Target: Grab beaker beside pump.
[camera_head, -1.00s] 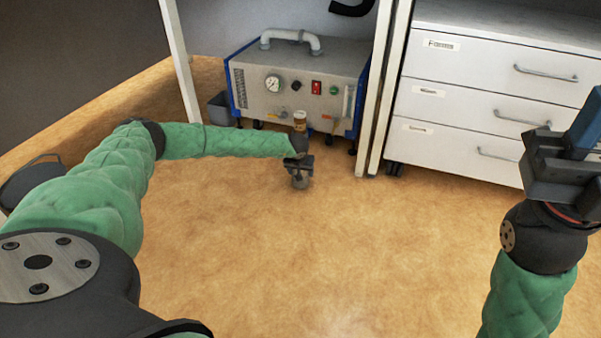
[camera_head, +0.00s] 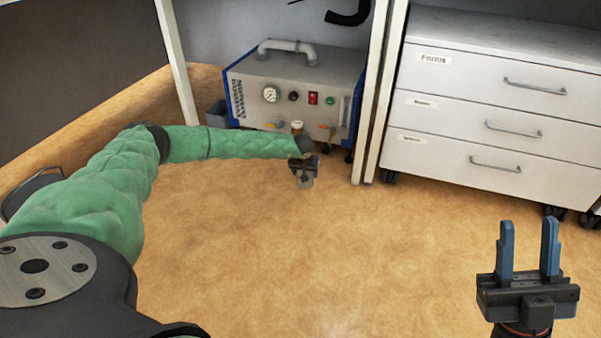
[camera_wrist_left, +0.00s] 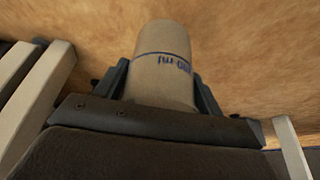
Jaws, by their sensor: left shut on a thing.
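The pump (camera_head: 255,88) is a grey and blue box with a gauge and a bent pipe on top, standing on the floor at the back. My left gripper (camera_head: 304,174) is in front of it, small and low near the floor. In the left wrist view, the beaker (camera_wrist_left: 163,68), pale with blue markings and a blue line, sits between the two dark fingers, which are shut on it. In the head view the beaker is hard to make out below the gripper. My right gripper (camera_head: 527,245) is open and empty at the lower right, its blue fingers pointing up.
A white drawer cabinet (camera_head: 490,90) on castors stands at the back right. White frame posts (camera_head: 177,65) stand either side of the pump. A grey bin (camera_head: 217,112) is left of the pump, and a small brown-and-white bottle (camera_head: 297,127) is before it. The middle floor is clear.

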